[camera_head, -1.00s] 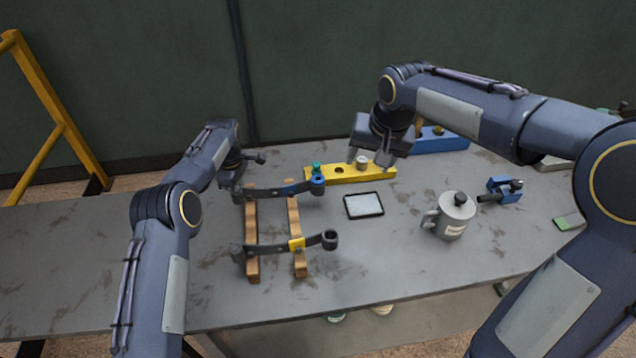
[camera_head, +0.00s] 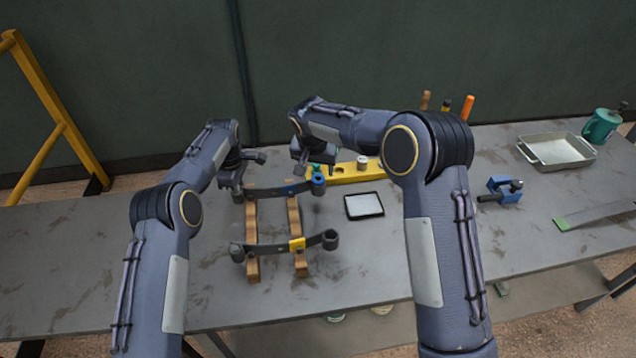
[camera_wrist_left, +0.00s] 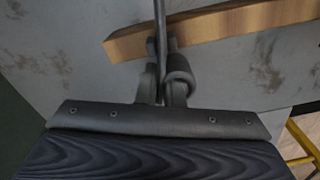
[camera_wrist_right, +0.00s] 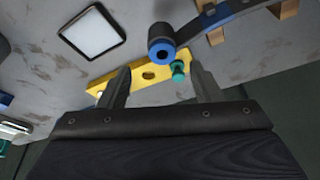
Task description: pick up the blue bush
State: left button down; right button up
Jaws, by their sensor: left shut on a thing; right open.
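A blue ring, which looks like the blue bush (camera_wrist_right: 161,52), sits in the near eye of the blue-banded leaf spring (camera_wrist_right: 238,14). It shows in the head view (camera_head: 318,181) at the spring's right end. A teal bush (camera_wrist_right: 179,71) stands at the end of the yellow block (camera_wrist_right: 152,76), close beside that eye. My right gripper (camera_head: 315,165) is open over this end of the block. In its wrist view the open fingers (camera_wrist_right: 160,78) straddle the teal bush, with the blue ring just beyond. My left gripper (camera_wrist_left: 165,70) is shut on the spring's left end.
A yellow-banded spring (camera_head: 297,244) lies on wooden bars (camera_head: 252,262) nearer me. A tablet (camera_head: 364,205) lies to the right. My right arm hides part of the table.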

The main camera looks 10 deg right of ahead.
pick_arm(q)
jog(key=shift+w, duration=0.1)
pick_arm(e)
jog(key=x, duration=0.5)
jog(key=shift+w+f, duration=0.25)
jog(key=shift+w, duration=0.1)
jog(key=shift+a, duration=0.1)
jog(key=c, duration=1.1)
notch_tip(320, 180, up, 10)
jog(key=o, duration=0.4)
jog(key=c, duration=0.4)
pick_arm(q)
jog(key=c, duration=1.5)
grip_release()
